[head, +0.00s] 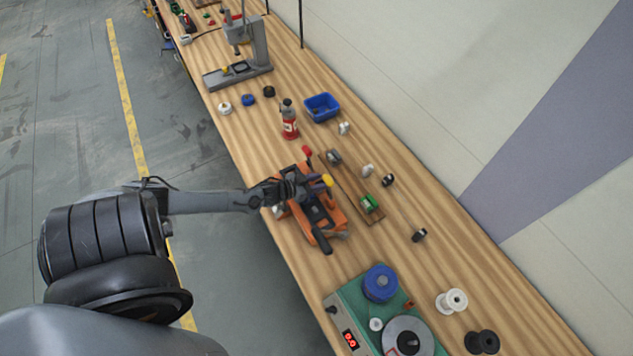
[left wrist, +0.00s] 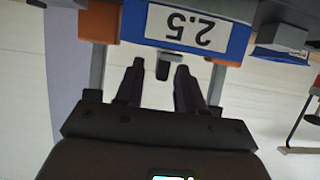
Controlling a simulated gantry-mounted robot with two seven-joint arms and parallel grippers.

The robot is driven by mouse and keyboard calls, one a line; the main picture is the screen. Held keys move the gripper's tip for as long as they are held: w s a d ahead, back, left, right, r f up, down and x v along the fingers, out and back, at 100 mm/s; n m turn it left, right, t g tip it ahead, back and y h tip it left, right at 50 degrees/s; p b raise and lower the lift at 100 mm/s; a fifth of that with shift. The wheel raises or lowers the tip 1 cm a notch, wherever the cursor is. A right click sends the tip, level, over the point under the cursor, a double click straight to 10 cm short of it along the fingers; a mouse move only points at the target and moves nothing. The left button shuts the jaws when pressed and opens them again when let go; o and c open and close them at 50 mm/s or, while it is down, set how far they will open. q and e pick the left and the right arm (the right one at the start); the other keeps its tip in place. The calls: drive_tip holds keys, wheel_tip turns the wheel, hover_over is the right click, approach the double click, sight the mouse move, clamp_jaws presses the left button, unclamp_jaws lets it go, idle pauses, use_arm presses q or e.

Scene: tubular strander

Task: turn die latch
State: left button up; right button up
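An orange and black bench device (head: 335,218) stands on the wooden bench in the head view. My left gripper (head: 298,189) reaches in from the left over this device and hides part of it. In the left wrist view, a blue plate with an upside-down 2.5 label (left wrist: 198,27) is beyond the fingers, beside an orange block (left wrist: 69,31). A small dark tab (left wrist: 163,71), possibly the die latch, hangs below the plate. The left gripper (left wrist: 159,68) is open, its fingertips apart on either side of the tab; contact cannot be told. My right gripper is not in view.
A red bottle (head: 289,122) and a blue bin (head: 321,107) stand farther up the bench. Spools (head: 452,301) and small parts lie along the wall side. The bench between the device and green machine is fairly clear.

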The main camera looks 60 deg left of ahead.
use_arm(q)
clamp_jaws()
drive_tip(key=m+h+b, duration=0.3)
drive_tip(key=h, duration=0.1)
drive_tip(key=shift+w+a+f+m+g, duration=0.1)
drive_tip(key=shift+a+f+m+g, duration=0.05)
drive_tip(key=shift+a+m+g, duration=0.2)
drive_tip(key=m+g+h+b, duration=0.1)
drive_tip(key=m+h+b, duration=0.1)
drive_tip(key=h+b, duration=0.1)
drive_tip(key=shift+a+m, duration=0.15)
drive_tip(key=shift+m, duration=0.1)
drive_tip(key=shift+m+g+h+b, duration=0.45)
drive_tip(key=shift+m+h+b, duration=0.25)
drive_tip(key=shift+b, duration=0.25)
unclamp_jaws()
drive_tip(key=shift+w+r, duration=0.1)
drive_tip(key=shift+r, duration=0.1)
